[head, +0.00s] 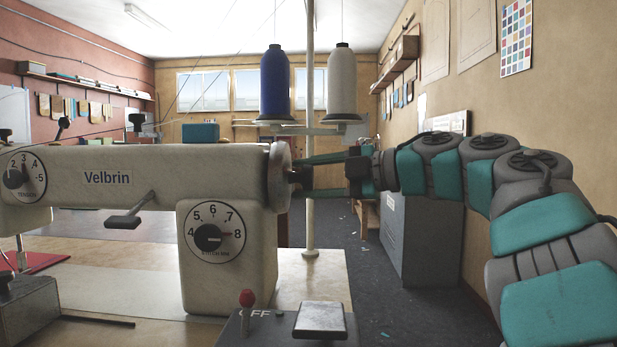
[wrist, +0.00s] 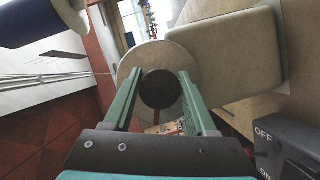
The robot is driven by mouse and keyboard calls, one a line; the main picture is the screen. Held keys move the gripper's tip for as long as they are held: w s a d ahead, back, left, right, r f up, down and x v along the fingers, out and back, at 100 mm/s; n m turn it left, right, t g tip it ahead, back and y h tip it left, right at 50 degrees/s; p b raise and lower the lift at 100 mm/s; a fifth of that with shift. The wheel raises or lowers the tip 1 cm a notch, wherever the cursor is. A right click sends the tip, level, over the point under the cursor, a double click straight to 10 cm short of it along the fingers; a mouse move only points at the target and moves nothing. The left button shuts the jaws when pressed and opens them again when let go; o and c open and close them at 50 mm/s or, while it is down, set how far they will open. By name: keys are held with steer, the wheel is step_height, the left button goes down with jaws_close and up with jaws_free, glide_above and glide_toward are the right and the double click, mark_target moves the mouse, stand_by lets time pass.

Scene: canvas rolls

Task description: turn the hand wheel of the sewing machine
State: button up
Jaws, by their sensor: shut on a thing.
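The cream sewing machine (head: 110,177), marked Velbrin, stands on the table with its arm running across the left of the head view. Its hand wheel (head: 280,177) is a pale disc at the right end of the machine. In the wrist view the hand wheel (wrist: 181,59) faces me, with a dark round hub (wrist: 160,89) at its centre. My gripper (head: 299,177) reaches in from the right. In the wrist view my gripper (wrist: 160,90) has its two green fingers shut on the hub, one on each side.
Blue (head: 276,88) and white (head: 342,85) thread cones stand on a rack behind the wheel, beside a pole (head: 310,215). An OFF/ON switch box (head: 262,328) sits at the front. A grey cabinet (head: 425,235) stands at the right, with open floor before it.

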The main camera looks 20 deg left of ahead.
steer(key=m+g+h, duration=0.1)
steer(key=m, duration=0.2)
steer(key=shift+s+f+m+g+h, duration=0.1)
steer(key=shift+m+g+h, duration=0.4)
steer(key=shift+m, duration=0.5)
steer(key=shift+m+g, duration=0.3)
steer(key=shift+m, duration=0.1)
steer(key=o, duration=1.3)
steer(key=shift+o, duration=0.2)
steer(key=shift+d, duration=0.15)
